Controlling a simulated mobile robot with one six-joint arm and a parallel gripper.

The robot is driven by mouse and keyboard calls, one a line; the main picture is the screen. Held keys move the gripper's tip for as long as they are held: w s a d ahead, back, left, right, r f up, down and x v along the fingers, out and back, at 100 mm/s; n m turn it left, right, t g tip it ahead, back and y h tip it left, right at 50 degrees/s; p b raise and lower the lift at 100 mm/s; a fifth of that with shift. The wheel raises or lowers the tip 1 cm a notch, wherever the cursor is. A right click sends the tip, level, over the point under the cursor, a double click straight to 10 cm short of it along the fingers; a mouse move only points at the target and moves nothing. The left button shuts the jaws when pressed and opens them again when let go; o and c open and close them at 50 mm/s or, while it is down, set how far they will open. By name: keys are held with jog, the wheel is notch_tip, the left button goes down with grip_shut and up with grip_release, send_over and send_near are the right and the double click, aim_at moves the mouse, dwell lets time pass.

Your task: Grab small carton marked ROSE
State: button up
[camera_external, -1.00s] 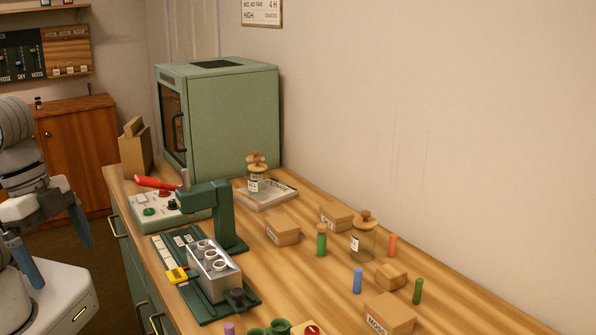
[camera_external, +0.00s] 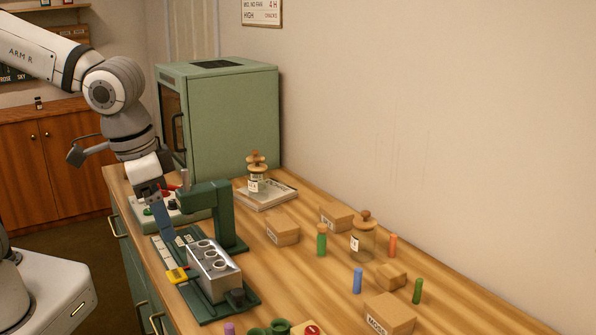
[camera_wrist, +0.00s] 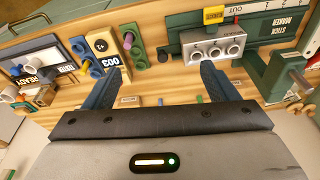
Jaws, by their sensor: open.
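Several tan cartons stand on the wooden table in the external view, and I cannot read ROSE on any of them. One carton (camera_external: 283,232) with a small unreadable label is mid-table, another labelled carton (camera_external: 338,216) is behind it. A small carton (camera_external: 391,276) shows no readable label, and a larger carton (camera_external: 390,313) at the front has a partly readable label. My gripper (camera_external: 166,222) is above the table's left side, by the green press, well left of the cartons. In the wrist view my gripper (camera_wrist: 162,84) has its blue fingers apart with nothing between them.
The green press (camera_external: 228,215) and metal block with holes (camera_external: 214,270) stand close to my gripper. A glass jar (camera_external: 363,240) and coloured sticks stand among the cartons. A green cabinet (camera_external: 235,120) is at the back. The table's right rear strip is clear.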

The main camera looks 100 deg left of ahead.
jog(key=w+a+f+n+g+y, duration=0.1)
jog(key=w+a+f+n, duration=0.1)
jog(key=w+a+n, duration=0.7)
jog(key=n+g+p, duration=0.3)
jog(key=n+g, duration=0.1)
jog(key=n, duration=0.5)
send_over(282, 222)
jog(key=w+d, duration=0.1)
jog(key=d, duration=0.1)
jog(key=shift+y, duration=0.4)
notch_tip(282, 222, down, 14)
jog(key=shift+w+a+r, duration=0.15)
jog(key=shift+r, duration=0.05)
jog(key=shift+a+f, duration=0.2)
jog(key=shift+f, duration=0.1)
jog(key=p+x, duration=0.1)
jog(key=x, duration=0.1)
jog(key=p+x, duration=0.1)
jog(key=x, duration=0.1)
jog(key=p+x, duration=0.1)
jog(key=x, duration=0.2)
jog(key=shift+w+d+f, duration=0.15)
jog(key=shift+d+f, duration=0.15)
jog(key=c, duration=1.1)
